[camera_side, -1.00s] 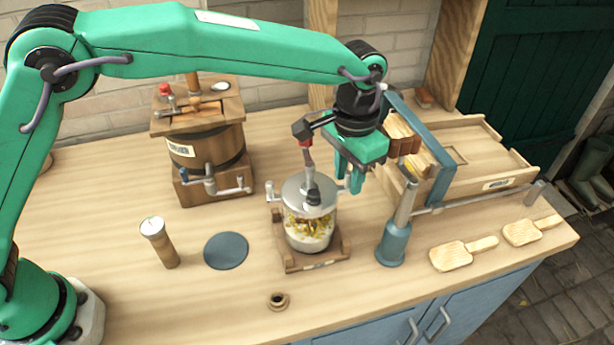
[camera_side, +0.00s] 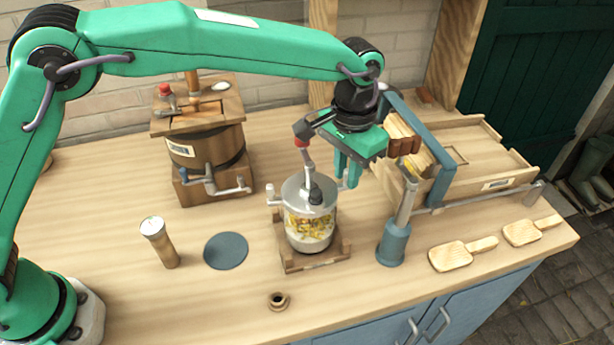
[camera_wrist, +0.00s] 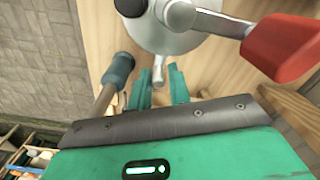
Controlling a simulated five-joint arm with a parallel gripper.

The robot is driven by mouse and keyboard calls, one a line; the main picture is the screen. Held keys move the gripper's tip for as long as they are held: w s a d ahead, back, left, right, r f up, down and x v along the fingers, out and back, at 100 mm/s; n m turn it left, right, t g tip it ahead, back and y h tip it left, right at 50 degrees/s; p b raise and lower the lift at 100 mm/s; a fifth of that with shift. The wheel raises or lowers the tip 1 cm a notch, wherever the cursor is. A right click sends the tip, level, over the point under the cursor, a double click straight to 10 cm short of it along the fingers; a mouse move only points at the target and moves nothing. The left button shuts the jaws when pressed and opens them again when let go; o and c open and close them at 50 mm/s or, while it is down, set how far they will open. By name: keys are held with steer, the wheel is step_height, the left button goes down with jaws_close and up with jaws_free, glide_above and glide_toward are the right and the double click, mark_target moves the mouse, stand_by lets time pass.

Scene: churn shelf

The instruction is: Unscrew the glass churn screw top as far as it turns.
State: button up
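The glass churn (camera_side: 309,230) stands upright in a wooden cradle, with yellow bits and a pale layer inside. Its grey metal screw top (camera_side: 296,196) has side lugs. A crank with a red grip (camera_side: 301,140) rises from it. My gripper (camera_side: 348,182) is at the right, far side of the top, fingers pointing down. In the wrist view, the fingers of my gripper (camera_wrist: 158,84) are apart, with a lug (camera_wrist: 158,68) of the screw top (camera_wrist: 160,36) showing between their tips. I cannot tell whether either finger touches it. The red grip (camera_wrist: 283,48) is close by on the right.
A blue post clamp (camera_side: 393,243) stands just right of the churn. A wooden barrel churn (camera_side: 207,152) is behind left. A wooden tray (camera_side: 500,165) and two paddles lie right. A cylinder (camera_side: 160,243), blue disc (camera_side: 226,251) and small ring (camera_side: 278,301) occupy the left and front.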

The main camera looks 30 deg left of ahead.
steer(key=shift+o, duration=1.1)
steer(key=shift+r, duration=3.95)
steer(key=shift+a, duration=0.1)
